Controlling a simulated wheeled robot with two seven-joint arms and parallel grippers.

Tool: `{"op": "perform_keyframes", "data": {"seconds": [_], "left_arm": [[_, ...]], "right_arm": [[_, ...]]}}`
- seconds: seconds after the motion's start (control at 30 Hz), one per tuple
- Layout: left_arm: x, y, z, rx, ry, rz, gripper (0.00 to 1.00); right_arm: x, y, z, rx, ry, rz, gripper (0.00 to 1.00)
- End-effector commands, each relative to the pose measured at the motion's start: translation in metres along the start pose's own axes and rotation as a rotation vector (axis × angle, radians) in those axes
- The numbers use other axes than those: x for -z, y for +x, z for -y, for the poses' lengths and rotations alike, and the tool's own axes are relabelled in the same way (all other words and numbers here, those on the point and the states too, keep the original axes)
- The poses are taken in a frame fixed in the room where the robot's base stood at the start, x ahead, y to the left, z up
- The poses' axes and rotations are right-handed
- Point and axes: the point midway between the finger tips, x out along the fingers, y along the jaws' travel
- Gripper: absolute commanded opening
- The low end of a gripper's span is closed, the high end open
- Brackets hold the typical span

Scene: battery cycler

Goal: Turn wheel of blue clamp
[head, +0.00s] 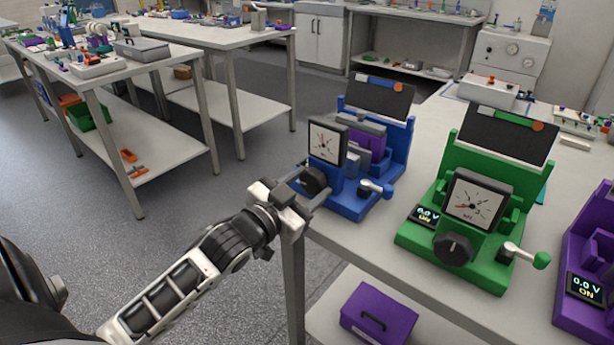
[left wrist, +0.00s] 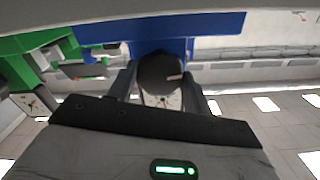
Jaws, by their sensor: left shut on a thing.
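The blue clamp (head: 350,205) stands at the left end of the table, with a square dial gauge (head: 326,142) on its front and a purple block (head: 371,150) held behind it. Its dark round wheel (head: 314,180) sits low on the front. My left gripper (head: 309,191) is at the wheel, its fingers either side of it. In the left wrist view the wheel (left wrist: 158,72) with a pale mark lies between the two fingers (left wrist: 160,88), and the gripper is shut on it. My right gripper is not in view.
A green clamp (head: 470,262) with gauge, knob and lever stands right of the blue one, and a purple clamp (head: 590,262) is at the right edge. A purple box (head: 378,315) sits on the shelf below. Open floor (head: 235,170) lies to the left.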

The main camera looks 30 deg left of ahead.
Motion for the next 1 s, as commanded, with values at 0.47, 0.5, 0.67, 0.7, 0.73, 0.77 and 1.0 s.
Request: {"op": "perform_keyframes", "data": {"seconds": [0.47, 0.5, 0.67, 0.7, 0.73, 0.77, 1.0], "left_arm": [[0.001, 0.000, 0.000, 0.000, 0.072, -0.003, 0.71], [0.001, 0.000, 0.000, 0.000, 0.071, -0.003, 0.71], [0.000, 0.000, 0.000, 0.000, 0.070, -0.002, 0.71], [0.000, 0.000, 0.000, 0.000, 0.070, -0.002, 0.71], [0.000, -0.001, 0.000, 0.000, 0.070, -0.002, 0.71], [0.000, -0.003, 0.000, 0.000, 0.070, -0.001, 0.71], [-0.003, -0.037, -0.001, -0.001, 0.069, 0.003, 0.71]], "right_arm": [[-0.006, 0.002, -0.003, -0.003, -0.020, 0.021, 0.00], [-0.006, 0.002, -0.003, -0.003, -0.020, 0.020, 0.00], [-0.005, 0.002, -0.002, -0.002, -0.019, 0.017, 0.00], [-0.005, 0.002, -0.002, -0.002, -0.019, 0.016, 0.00], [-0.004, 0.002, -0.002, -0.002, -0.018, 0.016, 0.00], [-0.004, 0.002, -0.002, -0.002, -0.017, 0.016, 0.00], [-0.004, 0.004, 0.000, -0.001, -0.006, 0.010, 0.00]]}}
